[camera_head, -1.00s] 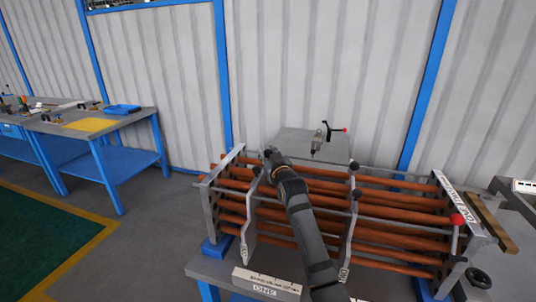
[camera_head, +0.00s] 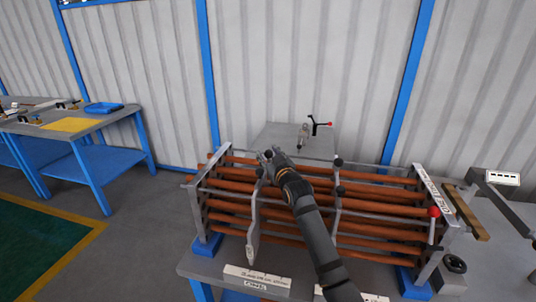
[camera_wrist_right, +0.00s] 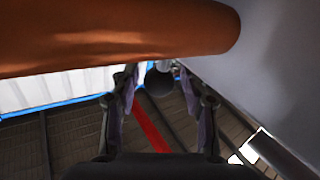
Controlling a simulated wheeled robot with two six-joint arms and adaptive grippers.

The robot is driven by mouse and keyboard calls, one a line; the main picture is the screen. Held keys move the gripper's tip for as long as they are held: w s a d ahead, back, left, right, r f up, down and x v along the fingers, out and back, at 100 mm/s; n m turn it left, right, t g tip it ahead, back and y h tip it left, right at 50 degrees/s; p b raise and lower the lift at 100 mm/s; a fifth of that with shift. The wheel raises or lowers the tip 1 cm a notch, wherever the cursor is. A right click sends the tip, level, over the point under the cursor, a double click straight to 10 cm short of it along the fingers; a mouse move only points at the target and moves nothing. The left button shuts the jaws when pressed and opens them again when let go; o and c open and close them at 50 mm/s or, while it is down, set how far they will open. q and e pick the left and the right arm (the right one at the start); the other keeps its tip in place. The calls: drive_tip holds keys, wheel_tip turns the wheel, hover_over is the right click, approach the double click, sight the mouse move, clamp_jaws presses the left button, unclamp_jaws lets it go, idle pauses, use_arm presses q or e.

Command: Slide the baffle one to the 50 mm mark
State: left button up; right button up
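Baffle one (camera_head: 253,232) is the grey upright plate at the left of the copper tube bundle (camera_head: 385,207), with the tubes running through it. A black knob (camera_head: 260,172) shows at its near top. My right gripper (camera_head: 268,156) is at its far top. In the right wrist view a dark round knob (camera_wrist_right: 160,79) sits between the fingertips, which look closed on it. A copper tube and a grey surface fill the top and right there. A second baffle (camera_head: 337,205) stands further right. The millimetre marks are too small to read. My left gripper is out of view.
Grey end frames stand at the left (camera_head: 197,210) and right (camera_head: 430,220) of the bundle. A white label plate (camera_head: 257,279) lies at the table's front. A small clamp (camera_head: 305,134) stands behind.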

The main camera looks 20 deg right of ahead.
drive_tip(key=shift+s, duration=0.1)
drive_tip(key=s, duration=1.1)
drive_tip(key=shift+s, duration=0.4)
